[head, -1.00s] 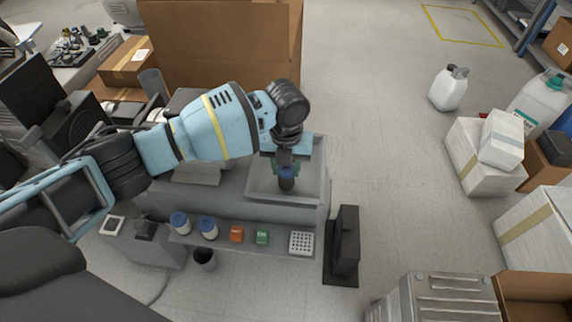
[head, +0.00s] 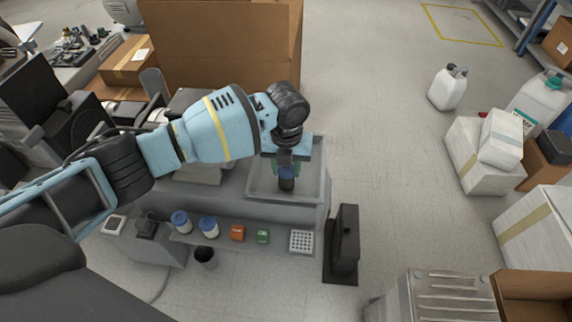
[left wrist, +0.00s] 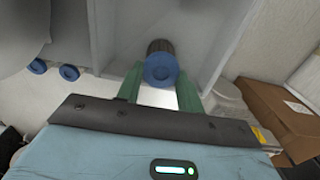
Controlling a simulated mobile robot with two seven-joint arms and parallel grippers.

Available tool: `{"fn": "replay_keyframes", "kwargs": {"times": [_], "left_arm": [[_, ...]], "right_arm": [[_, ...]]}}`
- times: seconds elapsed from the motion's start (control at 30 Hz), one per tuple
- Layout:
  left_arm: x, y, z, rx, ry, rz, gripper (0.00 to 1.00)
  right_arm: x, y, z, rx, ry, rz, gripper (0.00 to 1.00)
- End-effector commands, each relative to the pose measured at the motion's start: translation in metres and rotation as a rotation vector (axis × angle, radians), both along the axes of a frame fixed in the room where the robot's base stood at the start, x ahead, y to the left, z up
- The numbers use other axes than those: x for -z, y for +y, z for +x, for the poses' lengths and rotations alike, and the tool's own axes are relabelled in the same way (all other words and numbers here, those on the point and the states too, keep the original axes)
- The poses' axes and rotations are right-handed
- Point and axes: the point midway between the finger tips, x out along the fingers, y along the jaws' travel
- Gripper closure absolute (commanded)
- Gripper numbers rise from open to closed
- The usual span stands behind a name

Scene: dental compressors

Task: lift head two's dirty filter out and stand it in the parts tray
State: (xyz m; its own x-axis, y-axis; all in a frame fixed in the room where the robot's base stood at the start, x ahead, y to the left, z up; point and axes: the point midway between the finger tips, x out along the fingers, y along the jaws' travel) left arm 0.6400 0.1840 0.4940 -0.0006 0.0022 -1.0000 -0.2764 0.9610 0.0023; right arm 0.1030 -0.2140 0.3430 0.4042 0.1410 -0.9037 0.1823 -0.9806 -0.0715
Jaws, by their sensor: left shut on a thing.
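The dirty filter has a blue cap (head: 287,172) and a dark grey body (head: 286,184). It is upright inside the outline of the grey parts tray (head: 318,188); I cannot tell whether its base touches the tray floor. My left gripper (head: 285,168) points down from above and is shut on the filter. In the left wrist view the green fingers (left wrist: 160,88) are on either side of the filter's blue cap (left wrist: 160,69), with the tray wall around it. My right gripper is not in view.
Two white filters with blue caps (head: 180,222) (head: 208,227) stand on the front ledge. Beside them are an orange block (head: 237,233), a green block (head: 263,236) and a white perforated rack (head: 301,241). A black stand (head: 345,240) is to the right. A cardboard box (head: 215,45) rises behind.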

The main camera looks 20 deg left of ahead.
Motion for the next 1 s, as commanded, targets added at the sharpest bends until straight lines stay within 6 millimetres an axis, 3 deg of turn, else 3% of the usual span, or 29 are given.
{"fn": "replay_keyframes", "kwargs": {"times": [0.4, 0.43, 0.6, 0.8, 1.0], "left_arm": [[0.0011, -0.0003, -0.0001, 0.0, 0.0, 0.0, 0.85], [0.0011, -0.0003, -0.0001, 0.0, 0.0, 0.0, 0.6], [0.0011, -0.0003, -0.0001, 0.0, 0.0, 0.0, 0.38], [0.0012, -0.0002, -0.0001, 0.0, 0.0, 0.0, 0.38], [0.0012, -0.0002, -0.0001, 0.0, 0.0, 0.0, 0.16]], "right_arm": [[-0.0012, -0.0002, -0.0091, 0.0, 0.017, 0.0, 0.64], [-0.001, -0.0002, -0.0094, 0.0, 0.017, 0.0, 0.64], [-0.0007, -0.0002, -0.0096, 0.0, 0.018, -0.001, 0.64], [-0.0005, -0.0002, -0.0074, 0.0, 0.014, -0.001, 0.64], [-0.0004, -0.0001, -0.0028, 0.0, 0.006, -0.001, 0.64]]}}
